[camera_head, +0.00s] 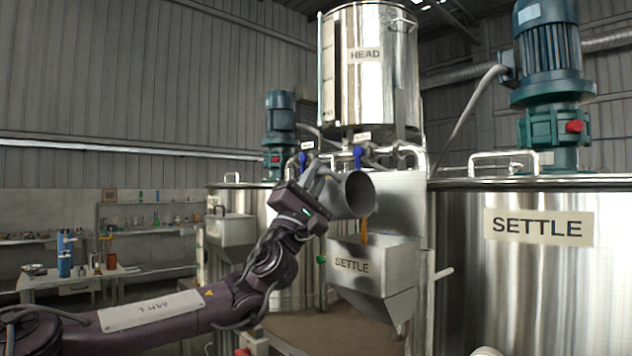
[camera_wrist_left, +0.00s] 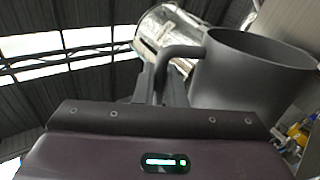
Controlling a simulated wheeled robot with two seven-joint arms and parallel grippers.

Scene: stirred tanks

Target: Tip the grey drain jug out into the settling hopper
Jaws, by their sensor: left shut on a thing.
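The grey drain jug (camera_head: 345,194) is held up in front of the tanks, tilted with its mouth facing right. An orange stream (camera_head: 365,230) hangs below its lip, over the open top of the settling hopper (camera_head: 385,268), a steel funnel box labelled SETTLE. My left gripper (camera_head: 318,187) is shut on the jug's handle, left of the hopper and above it. In the left wrist view the jug (camera_wrist_left: 250,80) shows its rim and its handle (camera_wrist_left: 181,52) between the fingers. The inside of the hopper is hidden. My right gripper is not in view.
A steel tank labelled HEAD (camera_head: 370,85) stands above and behind the jug, with blue-handled valves (camera_head: 358,157) below it. A large SETTLE tank (camera_head: 535,275) fills the right. Another steel hopper (camera_head: 230,230) is at left. A bench (camera_head: 75,280) with bottles stands far left.

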